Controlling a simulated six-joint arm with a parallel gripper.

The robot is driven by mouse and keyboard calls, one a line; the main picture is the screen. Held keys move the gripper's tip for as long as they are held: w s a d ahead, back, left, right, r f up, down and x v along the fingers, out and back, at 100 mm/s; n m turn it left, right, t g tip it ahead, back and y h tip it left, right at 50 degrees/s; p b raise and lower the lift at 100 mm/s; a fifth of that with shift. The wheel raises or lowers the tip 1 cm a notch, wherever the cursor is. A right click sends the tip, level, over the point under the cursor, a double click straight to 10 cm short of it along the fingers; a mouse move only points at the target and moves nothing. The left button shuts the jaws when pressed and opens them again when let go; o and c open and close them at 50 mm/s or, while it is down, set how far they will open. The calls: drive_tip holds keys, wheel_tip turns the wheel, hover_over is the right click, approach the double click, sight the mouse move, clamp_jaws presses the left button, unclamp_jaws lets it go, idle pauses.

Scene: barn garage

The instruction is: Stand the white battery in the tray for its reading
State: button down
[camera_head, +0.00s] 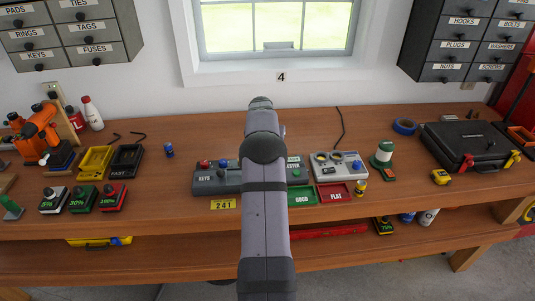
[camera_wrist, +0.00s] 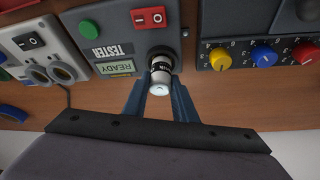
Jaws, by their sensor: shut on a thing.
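In the wrist view my gripper (camera_wrist: 160,88) is shut on a white battery (camera_wrist: 160,80) with a dark band. The battery's far end is at the dark round socket of the grey tester (camera_wrist: 118,18); I cannot tell how far in it sits. The tester's screen (camera_wrist: 117,67) reads READY. In the head view my arm hides the gripper, the battery and part of the tester (camera_head: 298,171). The green GOOD tray (camera_head: 301,200) and the red FLAT tray (camera_head: 335,199) lie in front of the tester, just right of my arm.
A grey box with round sockets (camera_head: 339,167) stands right of the tester. A yellow battery (camera_head: 360,188) is beside the FLAT tray. A blue battery (camera_head: 168,150) stands at left, near a yellow tray (camera_head: 95,161) and a black FAST tray (camera_head: 126,160). Bench front is partly clear.

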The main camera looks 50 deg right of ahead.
wheel_tip(320, 180, up, 9)
drive_tip(key=shift+r+b, duration=0.1)
drive_tip(key=shift+b, duration=0.95)
drive_tip(key=shift+s+d+r, duration=0.15)
drive_tip(key=shift+s+d, duration=0.05)
drive_tip(key=shift+d, duration=0.1)
drive_tip(key=shift+s+r+b, duration=1.35)
drive_tip(key=shift+s+r, duration=0.8)
drive_tip(key=shift+s, duration=0.5)
drive_tip(key=s+a+f+m+g, duration=0.2)
drive_tip(key=s+f+m, duration=0.1)
drive_tip(key=s+m, duration=0.2)
drive_tip(key=s+a+f+m+g, duration=0.2)
drive_tip(key=s+f+m, duration=0.2)
drive_tip(key=s+m, duration=0.2)
drive_tip(key=shift+s+m+g, duration=0.2)
drive_tip(key=shift+m+g, duration=0.1)
drive_tip(key=shift+m, duration=0.4)
